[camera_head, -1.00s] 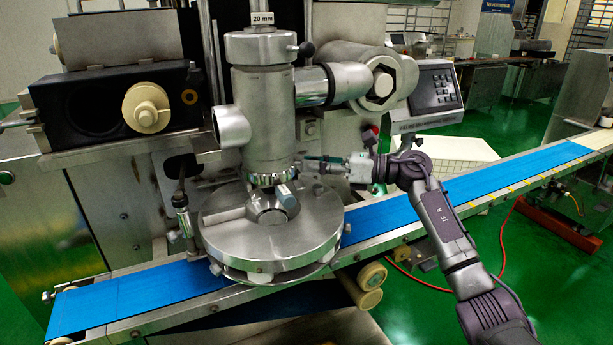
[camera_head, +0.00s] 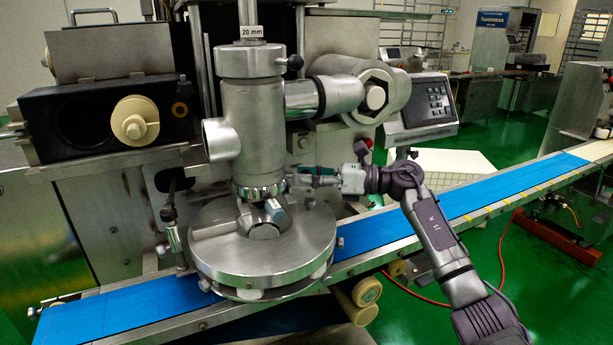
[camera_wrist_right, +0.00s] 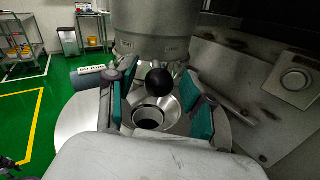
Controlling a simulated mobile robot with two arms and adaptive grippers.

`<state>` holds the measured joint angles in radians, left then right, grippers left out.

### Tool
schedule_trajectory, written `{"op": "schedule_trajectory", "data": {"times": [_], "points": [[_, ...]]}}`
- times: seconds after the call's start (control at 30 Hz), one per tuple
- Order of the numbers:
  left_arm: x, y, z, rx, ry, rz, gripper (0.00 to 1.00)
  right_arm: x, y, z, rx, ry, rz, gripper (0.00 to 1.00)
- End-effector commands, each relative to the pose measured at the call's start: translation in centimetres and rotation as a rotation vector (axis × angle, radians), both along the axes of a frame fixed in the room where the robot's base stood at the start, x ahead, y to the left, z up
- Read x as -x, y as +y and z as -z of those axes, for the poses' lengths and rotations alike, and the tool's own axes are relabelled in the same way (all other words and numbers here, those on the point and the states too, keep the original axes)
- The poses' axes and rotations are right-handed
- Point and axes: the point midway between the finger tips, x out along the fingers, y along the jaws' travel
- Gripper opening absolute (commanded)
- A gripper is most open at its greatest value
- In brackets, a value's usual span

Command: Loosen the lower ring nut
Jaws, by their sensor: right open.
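The lower ring nut (camera_head: 260,191) is the notched metal ring at the bottom of the upright steel cylinder (camera_head: 254,130), just above the round steel disc (camera_head: 305,245). My right gripper (camera_head: 297,179) is beside it on the right, at about its height. In the right wrist view my right gripper (camera_wrist_right: 158,88) is open, with a teal-padded finger on each side. A black ball knob (camera_wrist_right: 159,81) appears between the fingers, with a visible gap to each pad. The cylinder (camera_wrist_right: 155,25) rises behind it. My left gripper is not in view.
A blue conveyor belt (camera_head: 385,230) runs beneath the disc. A control panel (camera_head: 425,105) stands to the right, behind my right arm. A grey handle (camera_wrist_right: 92,76) projects left in the wrist view.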

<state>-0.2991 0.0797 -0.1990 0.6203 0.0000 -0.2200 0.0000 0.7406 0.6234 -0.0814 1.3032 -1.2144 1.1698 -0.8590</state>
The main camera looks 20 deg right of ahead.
Motion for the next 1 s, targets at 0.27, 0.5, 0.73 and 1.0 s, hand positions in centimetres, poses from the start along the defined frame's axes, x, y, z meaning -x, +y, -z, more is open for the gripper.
{"op": "schedule_trajectory", "data": {"times": [0.27, 0.5, 0.73, 1.0], "points": [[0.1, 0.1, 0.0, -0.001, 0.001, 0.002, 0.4, 0.9, -1.6, 0.1, 0.001, 0.001, 0.003, 0.52], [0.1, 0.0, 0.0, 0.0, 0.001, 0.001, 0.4, 3.6, -5.9, 0.1, 0.003, 0.003, 0.003, 0.52], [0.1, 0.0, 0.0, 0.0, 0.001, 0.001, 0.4, 5.7, -9.2, 0.1, 0.001, 0.001, 0.003, 0.52], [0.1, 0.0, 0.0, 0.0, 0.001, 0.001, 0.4, 6.4, -10.3, 0.0, -0.001, 0.001, 0.0, 0.52]]}}
